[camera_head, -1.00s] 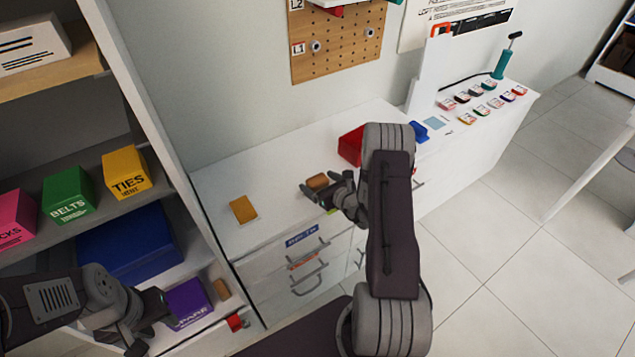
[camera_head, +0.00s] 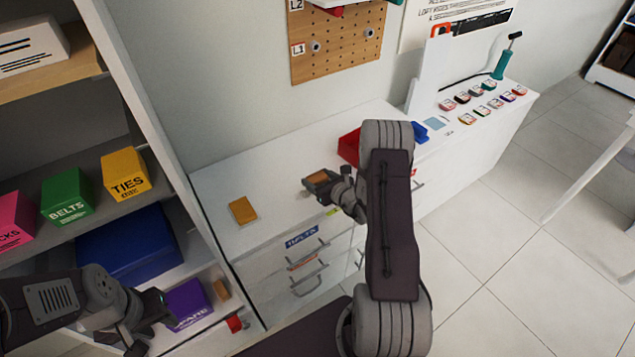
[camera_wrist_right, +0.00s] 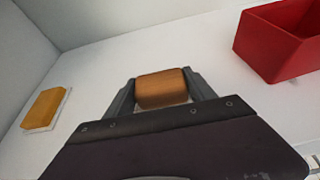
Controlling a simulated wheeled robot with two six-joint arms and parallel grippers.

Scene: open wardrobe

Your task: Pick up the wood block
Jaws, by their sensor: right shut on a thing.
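The wood block (camera_wrist_right: 162,88) is a small orange-brown block with rounded edges. It sits between the two fingers of my right gripper (camera_wrist_right: 160,92), which is shut on it, in the right wrist view. In the head view the block (camera_head: 318,178) shows in my right gripper (camera_head: 314,184) over the white counter (camera_head: 280,205). I cannot tell whether the block is clear of the counter. My left gripper (camera_head: 158,318) is at the lower left beside the purple box (camera_head: 187,303). Its fingers are too unclear to tell open from shut.
A flat yellow-orange piece (camera_head: 243,210) lies on the counter left of my right gripper. A red bin (camera_head: 350,147) stands just behind my right arm. The shelf unit with coloured boxes, such as the yellow one (camera_head: 125,174), is at left.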

